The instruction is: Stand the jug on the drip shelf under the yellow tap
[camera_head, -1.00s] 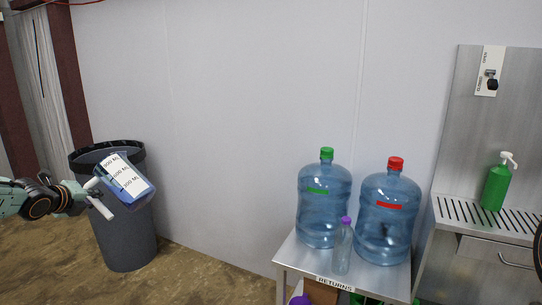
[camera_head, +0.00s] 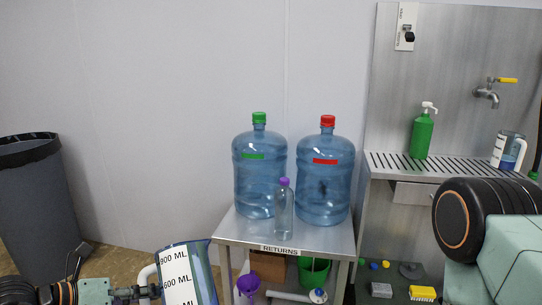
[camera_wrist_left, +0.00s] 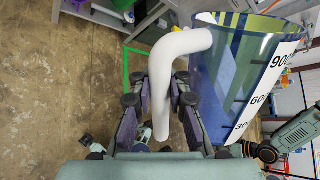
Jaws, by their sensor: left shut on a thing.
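The clear jug (camera_head: 186,277), with a white label of ML marks, is at the bottom of the head view, cut off by its edge. My left gripper (camera_head: 143,292) is shut on its white handle. In the left wrist view the fingers (camera_wrist_left: 160,100) close around the handle, with the jug's blue-tinted body (camera_wrist_left: 222,78) to the right. The yellow tap (camera_head: 490,93) is on the steel panel at the right, above the slotted drip shelf (camera_head: 395,163). A second measuring jug (camera_head: 507,149) with blue liquid stands on the shelf. My right gripper is not in view.
A green pump bottle (camera_head: 422,133) stands on the shelf, left of the tap. The returns table (camera_head: 233,231) holds two large blue water bottles and a small purple-capped bottle (camera_head: 284,208). A grey bin (camera_head: 40,205) is at left. My right arm covers the lower right.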

